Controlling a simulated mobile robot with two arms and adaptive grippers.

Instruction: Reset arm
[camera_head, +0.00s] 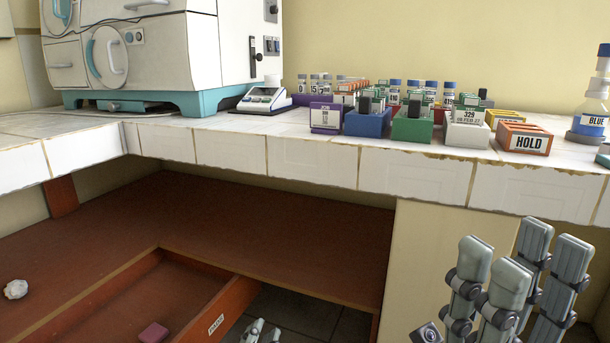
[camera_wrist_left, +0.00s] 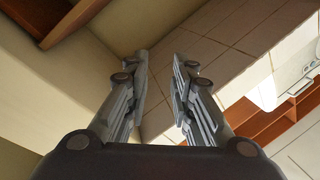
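My left gripper (camera_head: 261,333) shows only as small grey fingertips at the bottom edge of the head view, low over the floor beside the open drawer. In the left wrist view its two fingers (camera_wrist_left: 160,75) stand apart with nothing between them. My right gripper (camera_head: 523,265) is at the lower right of the head view. Its grey fingers point up in front of the counter's front panel, with gaps between them and nothing held. The rest of both arms is mostly out of view.
A white tiled counter (camera_head: 310,160) carries a white and teal incubator (camera_head: 150,60), a small scale (camera_head: 265,98), and racks with vials, including an orange HOLD block (camera_head: 524,138). Below are a red-brown shelf (camera_head: 290,240) and an open drawer (camera_head: 220,317) holding a dark red block (camera_head: 153,333).

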